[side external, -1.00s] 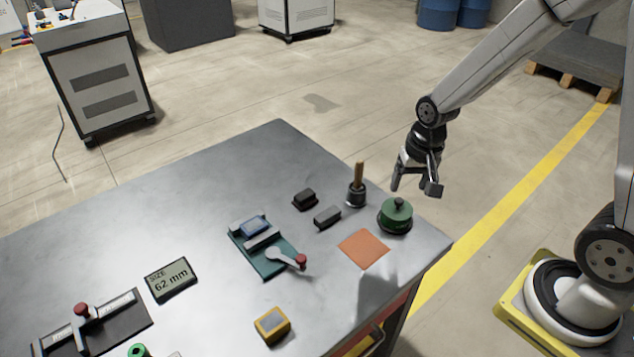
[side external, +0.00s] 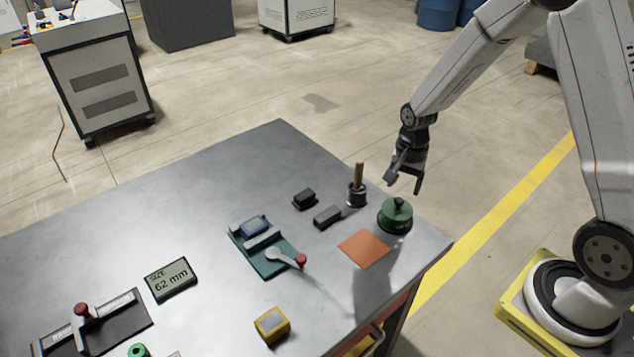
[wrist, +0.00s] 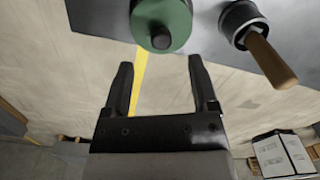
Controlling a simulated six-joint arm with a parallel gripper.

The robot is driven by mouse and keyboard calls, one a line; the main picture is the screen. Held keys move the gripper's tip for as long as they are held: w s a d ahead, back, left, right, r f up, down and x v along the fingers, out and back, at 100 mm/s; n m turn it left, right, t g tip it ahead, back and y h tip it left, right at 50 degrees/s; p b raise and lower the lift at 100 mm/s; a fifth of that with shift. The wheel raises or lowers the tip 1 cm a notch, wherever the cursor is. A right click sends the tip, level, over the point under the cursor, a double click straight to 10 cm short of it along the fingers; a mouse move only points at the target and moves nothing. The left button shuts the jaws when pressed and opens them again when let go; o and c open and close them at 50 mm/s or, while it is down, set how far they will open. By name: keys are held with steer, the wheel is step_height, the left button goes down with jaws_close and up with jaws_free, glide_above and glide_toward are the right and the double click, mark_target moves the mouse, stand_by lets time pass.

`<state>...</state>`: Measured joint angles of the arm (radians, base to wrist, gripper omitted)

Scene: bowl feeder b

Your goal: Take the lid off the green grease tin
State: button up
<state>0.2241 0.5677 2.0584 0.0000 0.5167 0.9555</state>
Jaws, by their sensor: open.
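The green grease tin (side external: 394,222) stands upright near the right corner of the metal table, with its lid (side external: 398,209) and dark knob on top. In the wrist view the lid (wrist: 163,22) shows at the top, with its knob ahead of the fingers. My gripper (side external: 403,184) is open and empty, above and slightly behind the tin, apart from it. Its two fingers also show in the wrist view (wrist: 160,85), with only floor between them.
A brush with a wooden handle in a dark pot (side external: 357,190) stands close beside the tin. An orange mat (side external: 364,248) lies bare in front of it. Two dark blocks (side external: 327,217) and a teal vise fixture (side external: 262,250) sit to the left. The table's right edge is near the tin.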

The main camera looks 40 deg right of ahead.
mark_target(400, 199)
steer(key=shift+f, duration=0.4)
steer(key=shift+f, duration=0.15)
steer(key=shift+w+f, duration=0.1)
steer(key=shift+f, duration=2.35)
steer(key=shift+c, duration=0.2)
jaws_close()
